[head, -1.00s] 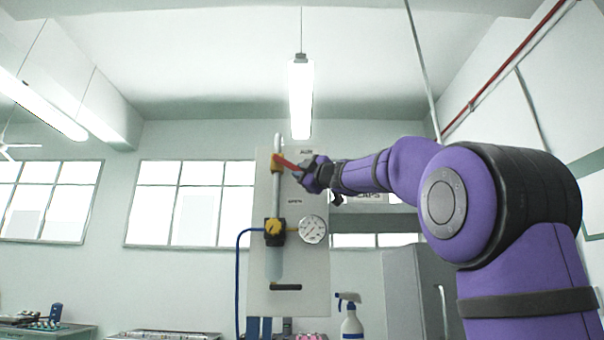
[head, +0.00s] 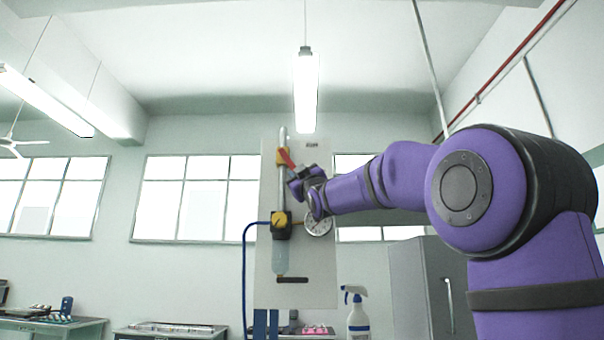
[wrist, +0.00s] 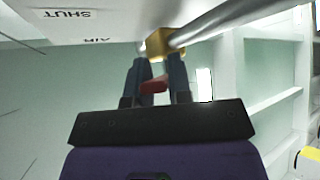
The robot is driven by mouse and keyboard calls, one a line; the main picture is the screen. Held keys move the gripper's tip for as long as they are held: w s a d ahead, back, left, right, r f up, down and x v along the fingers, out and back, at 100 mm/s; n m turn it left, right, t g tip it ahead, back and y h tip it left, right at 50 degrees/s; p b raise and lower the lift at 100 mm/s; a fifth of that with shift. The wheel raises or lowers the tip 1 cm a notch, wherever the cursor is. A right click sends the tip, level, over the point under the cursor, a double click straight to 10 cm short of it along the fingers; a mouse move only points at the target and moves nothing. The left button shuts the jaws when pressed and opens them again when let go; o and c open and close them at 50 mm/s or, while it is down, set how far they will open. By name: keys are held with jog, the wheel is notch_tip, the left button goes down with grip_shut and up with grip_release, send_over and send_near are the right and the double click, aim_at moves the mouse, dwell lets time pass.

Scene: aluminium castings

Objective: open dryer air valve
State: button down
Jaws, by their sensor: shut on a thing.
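The air valve has a yellow body (head: 281,157) on a vertical grey pipe, mounted on a pale panel (head: 305,258). Its red lever (head: 287,158) slopes down to the right from the body. My gripper (head: 294,174) is at the lever's outer end, right of the pipe. In the wrist view, the red lever (wrist: 153,86) lies between the two dark fingers of my gripper (wrist: 159,70), which are shut on it. The yellow body (wrist: 158,43) is just beyond the fingertips. The panel shows the words SHUT and AIR upside down there.
Below the valve are a regulator with a yellow knob (head: 281,219), a round gauge (head: 318,222) partly hidden by my arm, and a blue hose (head: 245,270). A spray bottle (head: 357,312) stands below right, beside a grey cabinet (head: 430,285). Benches stand at lower left.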

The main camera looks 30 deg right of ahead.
jog(key=shift+w+a+f+m+h, duration=0.25)
jog(key=shift+a+m+h, duration=0.05)
jog(key=shift+m+h, duration=0.6)
jog(key=shift+w+a+f+m+h, duration=0.2)
jog(key=shift+a+m+h, duration=0.1)
jog(key=shift+m+h, duration=0.9)
jog(key=shift+m, duration=0.1)
jog(key=c, duration=1)
grip_release()
jog(key=shift+a, duration=0.1)
jog(key=shift+c, duration=0.2)
jog(key=v, duration=1)
jog(key=shift+s+f, duration=0.25)
jog(key=shift+f, duration=0.1)
